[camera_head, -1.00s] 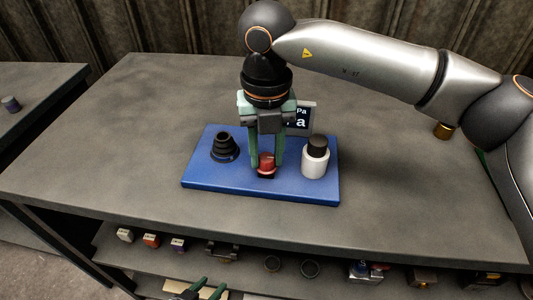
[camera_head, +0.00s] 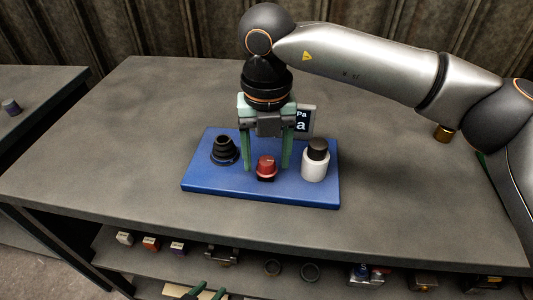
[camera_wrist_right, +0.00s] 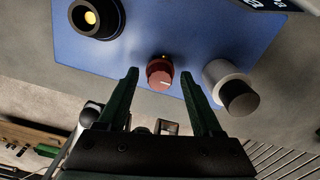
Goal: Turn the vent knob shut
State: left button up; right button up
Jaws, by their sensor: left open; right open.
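The red vent knob (camera_head: 266,164) sits on a dark base near the front middle of the blue board (camera_head: 205,185). In the right wrist view the knob (camera_wrist_right: 159,74) shows a pale line on its face, pointing towards the right. My right gripper (camera_head: 267,167) points down with its two green fingers wide apart, one on each side of the knob. A gap shows between each finger and the knob. My left gripper (camera_head: 206,291) is only partly in view at the bottom edge, its green fingertips apart.
A black stepped fitting (camera_head: 224,147) stands left of the knob and a white cylinder with a black cap (camera_head: 315,162) stands right. A display reading "Pa" (camera_head: 304,120) is behind, partly hidden. The grey tabletop (camera_head: 120,140) around the board is clear.

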aim_at(267, 160)
jog(key=shift+r, duration=0.1)
notch_tip(267, 160, up, 12)
jog(key=p, duration=0.1)
jog(key=shift+r+p, duration=0.15)
jog(key=shift+p, duration=0.25)
